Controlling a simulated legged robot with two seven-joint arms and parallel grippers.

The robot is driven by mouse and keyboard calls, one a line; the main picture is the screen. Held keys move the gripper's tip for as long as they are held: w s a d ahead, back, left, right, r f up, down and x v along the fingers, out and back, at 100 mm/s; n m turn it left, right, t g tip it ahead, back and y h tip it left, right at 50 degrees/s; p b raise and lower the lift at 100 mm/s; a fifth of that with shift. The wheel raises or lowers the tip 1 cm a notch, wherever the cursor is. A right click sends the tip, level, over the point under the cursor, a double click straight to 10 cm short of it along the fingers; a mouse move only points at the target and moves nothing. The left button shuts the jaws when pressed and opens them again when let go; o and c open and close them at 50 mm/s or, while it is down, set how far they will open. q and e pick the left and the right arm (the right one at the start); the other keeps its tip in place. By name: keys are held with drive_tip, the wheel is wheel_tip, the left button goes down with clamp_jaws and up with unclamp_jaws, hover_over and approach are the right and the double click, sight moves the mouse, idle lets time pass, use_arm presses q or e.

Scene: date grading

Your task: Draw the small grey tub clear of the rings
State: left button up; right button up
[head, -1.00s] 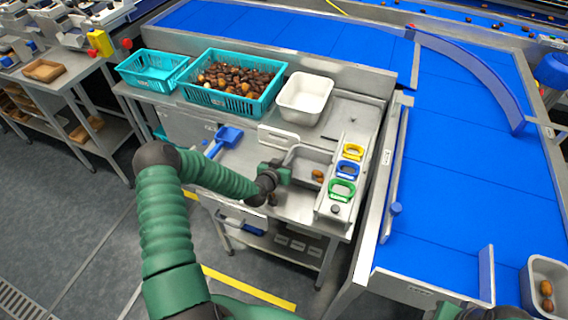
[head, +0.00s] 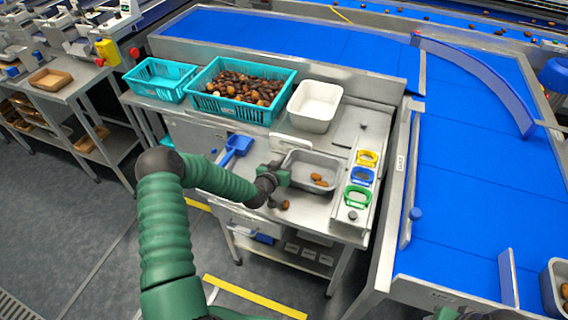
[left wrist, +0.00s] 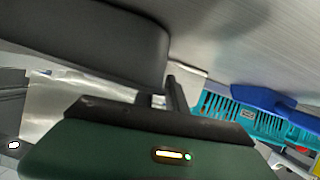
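The small grey tub (head: 298,182) sits on the steel bench with a couple of brown dates in it. The yellow ring (head: 367,158), blue ring (head: 362,176) and green ring (head: 357,196) lie on a strip to its right. A narrow gap shows between the tub and this strip. My left gripper (head: 284,175) is at the tub's left wall and seems shut on it; its fingertips are hard to see. In the left wrist view the gripper (left wrist: 162,98) meets a dark grey wall (left wrist: 90,40), probably the tub. Only a green part of my right gripper shows at the bottom edge, fingers hidden.
A blue scoop (head: 238,146) lies to the left. A white bin (head: 314,104), a teal crate of dates (head: 224,107) and an emptier teal crate (head: 158,84) stand behind. The blue conveyor (head: 470,190) is at right.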

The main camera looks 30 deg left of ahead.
use_arm(q)
drive_tip(key=o, duration=0.4)
drive_tip(key=shift+a, duration=0.15)
drive_tip(key=shift+s+a+f, duration=0.1)
drive_tip(key=shift+a+f, duration=0.05)
drive_tip(key=shift+a, duration=0.2)
drive_tip(key=v, duration=1.6)
drive_tip(key=shift+s+d, duration=0.15)
drive_tip(key=shift+s, duration=0.2)
drive_tip(key=s+d+m+g+h, duration=0.2)
drive_tip(key=s+d+m+g, duration=0.3)
drive_tip(key=d, duration=0.4)
drive_tip(key=s+d+r+g, duration=0.1)
drive_tip(key=s+d+g, duration=0.1)
drive_tip(key=s, duration=0.1)
drive_tip(key=s+d+r+n+g, duration=0.1)
drive_tip(key=s+d+r+g, duration=0.1)
drive_tip(key=s+d, duration=0.1)
drive_tip(key=s+d+r+g, duration=0.1)
drive_tip(key=s+d+r, duration=0.1)
drive_tip(key=s, duration=0.1)
drive_tip(key=shift+s+d+r+n+g, duration=0.2)
drive_tip(key=shift+s+d+n+g, duration=0.1)
drive_tip(key=shift+n+g, duration=0.1)
